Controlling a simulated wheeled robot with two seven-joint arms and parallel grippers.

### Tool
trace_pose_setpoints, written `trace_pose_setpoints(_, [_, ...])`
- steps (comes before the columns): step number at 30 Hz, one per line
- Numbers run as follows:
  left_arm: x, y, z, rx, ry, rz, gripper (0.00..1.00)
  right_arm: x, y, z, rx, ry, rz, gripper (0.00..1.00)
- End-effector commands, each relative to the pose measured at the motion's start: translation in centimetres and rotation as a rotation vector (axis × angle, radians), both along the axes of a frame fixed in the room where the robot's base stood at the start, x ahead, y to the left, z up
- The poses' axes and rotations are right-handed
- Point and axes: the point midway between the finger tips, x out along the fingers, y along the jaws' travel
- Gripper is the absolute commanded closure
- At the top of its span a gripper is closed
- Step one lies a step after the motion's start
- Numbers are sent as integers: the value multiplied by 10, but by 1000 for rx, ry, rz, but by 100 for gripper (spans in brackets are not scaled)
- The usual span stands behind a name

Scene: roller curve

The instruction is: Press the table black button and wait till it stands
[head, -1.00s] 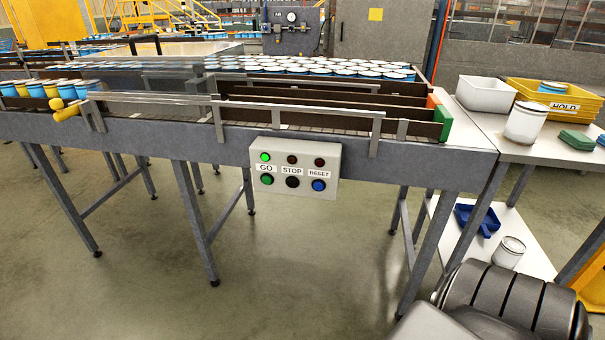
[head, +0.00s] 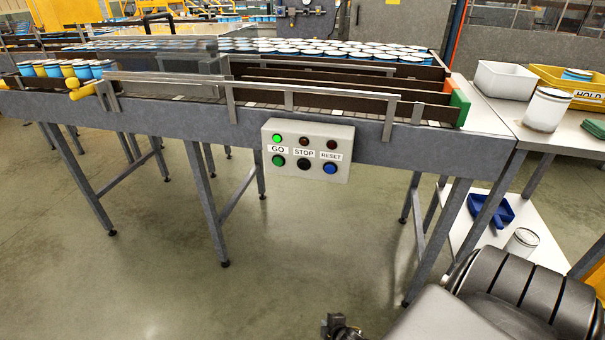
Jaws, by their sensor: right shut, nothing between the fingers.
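The black button (head: 304,164) sits under the STOP label on a grey control box (head: 340,139) fixed to the front of the conveyor table (head: 400,146). A green button (head: 279,161) is to its left and a blue button (head: 330,168) to its right. The green lamp (head: 278,139) above GO is lit; the lamps above STOP and RESET look dark red and unlit. My right gripper (head: 341,326) shows partly at the bottom edge, well below and apart from the box. It is shut and empty. My left gripper is not in view.
Many blue-and-white tins (head: 330,50) stand on the conveyor. A side bench (head: 545,140) at right holds a white bin (head: 505,79), a yellow HOLD crate (head: 590,99) and a white tub (head: 546,109). Open floor lies in front of the conveyor.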

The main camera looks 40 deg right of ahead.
Motion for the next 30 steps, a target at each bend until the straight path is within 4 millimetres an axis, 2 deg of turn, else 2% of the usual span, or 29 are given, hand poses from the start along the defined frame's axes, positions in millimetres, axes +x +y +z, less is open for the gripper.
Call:
trace_pose_setpoints(1, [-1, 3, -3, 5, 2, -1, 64, 27, -8, 23, -59, -57, 46, 100])
trace_pose_setpoints(5, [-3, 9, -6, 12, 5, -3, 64, 86, -23, 91, -236, -193, 160, 100])
trace_pose_setpoints(6, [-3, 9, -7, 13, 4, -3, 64, 102, -26, 115, -294, -235, 192, 100])
trace_pose_setpoints(8, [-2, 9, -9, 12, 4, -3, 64, 124, -31, 151, -384, -296, 235, 100])
trace_pose_setpoints(12, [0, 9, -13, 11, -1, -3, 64, 163, -36, 241, -604, -434, 313, 100])
trace_pose_setpoints(15, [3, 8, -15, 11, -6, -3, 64, 179, -36, 305, -759, -522, 346, 100])
trace_pose_setpoints(18, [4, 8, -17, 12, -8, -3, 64, 186, -33, 361, -897, -593, 366, 100])
trace_pose_setpoints(21, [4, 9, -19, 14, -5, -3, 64, 187, -30, 406, -1009, -647, 372, 100])
trace_pose_setpoints(25, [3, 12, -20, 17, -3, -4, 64, 185, -27, 443, -1105, -688, 370, 100])
trace_pose_setpoints(30, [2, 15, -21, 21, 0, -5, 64, 183, -25, 462, -1156, -707, 366, 100])
